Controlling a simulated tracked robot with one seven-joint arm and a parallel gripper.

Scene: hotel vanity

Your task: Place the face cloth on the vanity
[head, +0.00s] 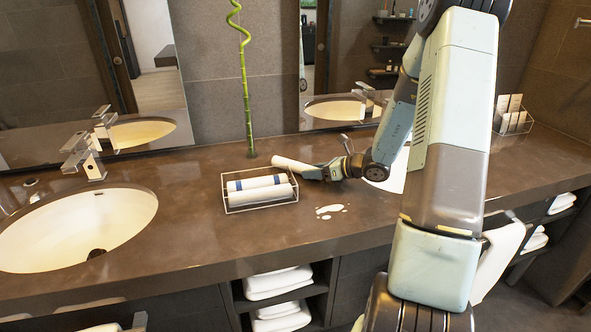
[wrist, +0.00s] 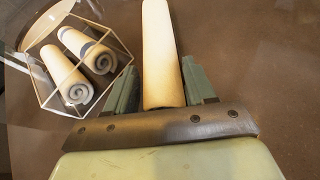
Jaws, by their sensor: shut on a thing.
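The face cloth (head: 293,164) is a white rolled cloth held at the end of my arm, low over the vanity (head: 180,195). My gripper (head: 318,172) is shut on one end of it, and the roll sticks out past the fingers. In the wrist view the cloth (wrist: 160,55) lies between the two green fingers of my gripper (wrist: 160,92). I cannot tell whether the cloth touches the counter. The vanity is a dark brown counter.
A wire basket (head: 262,206) with rolled cloths stands just left of my gripper. A bamboo stalk (head: 247,100) rises behind. The left sink (head: 75,228) is at the far left; bare counter lies between it and the basket.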

